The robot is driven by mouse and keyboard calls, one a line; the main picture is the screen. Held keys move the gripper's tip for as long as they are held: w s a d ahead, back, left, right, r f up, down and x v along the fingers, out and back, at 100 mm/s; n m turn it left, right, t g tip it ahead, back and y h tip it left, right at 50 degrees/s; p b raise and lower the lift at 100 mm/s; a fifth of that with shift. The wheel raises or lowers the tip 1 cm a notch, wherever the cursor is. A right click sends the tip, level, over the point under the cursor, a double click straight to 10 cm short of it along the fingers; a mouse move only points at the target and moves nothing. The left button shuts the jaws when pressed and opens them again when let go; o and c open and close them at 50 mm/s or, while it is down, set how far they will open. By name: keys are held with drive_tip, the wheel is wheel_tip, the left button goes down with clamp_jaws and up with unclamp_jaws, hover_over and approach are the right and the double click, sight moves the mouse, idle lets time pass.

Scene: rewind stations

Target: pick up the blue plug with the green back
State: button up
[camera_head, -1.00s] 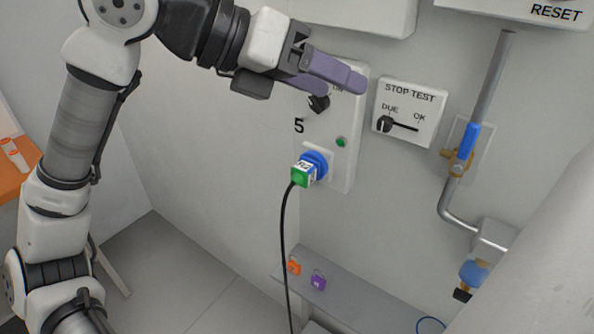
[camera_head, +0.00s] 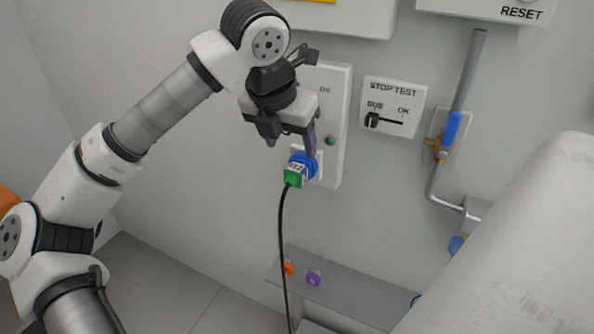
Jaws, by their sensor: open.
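The blue plug with the green back (camera_head: 294,178) sits at a blue round socket (camera_head: 305,164) on the white wall panel. It has a white label, and a black cable hangs down from its back. My gripper (camera_head: 291,150) is open, its fingers pointing down just above the plug. One finger overlaps the socket's upper edge in the picture and the other is to the left. I cannot tell whether any finger touches the plug or socket.
A STOP TEST switch plate (camera_head: 392,107) and a pipe with a blue-handled valve (camera_head: 449,135) are to the right. Below, a grey shelf (camera_head: 350,300) holds an orange padlock (camera_head: 289,268) and a purple padlock (camera_head: 314,277). The wall left of the plug is clear.

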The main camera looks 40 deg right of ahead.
sight(297, 166)
drive_tip(key=x, duration=0.2)
drive_tip(key=shift+d+f, duration=0.15)
drive_tip(key=shift+f, duration=0.15)
drive_tip(key=shift+w+p+x, duration=0.15)
drive_tip(key=shift+p+x, duration=0.4)
drive_tip(key=shift+x, duration=0.75)
drive_tip(key=shift+w+p+x, duration=0.2)
drive_tip(key=shift+p+x, duration=0.3)
drive_tip(key=shift+x, duration=0.85)
drive_tip(key=shift+d+r, duration=0.15)
drive_tip(key=shift+c, duration=0.4)
drive_tip(key=c, duration=0.9)
drive_tip(key=shift+r, duration=0.15)
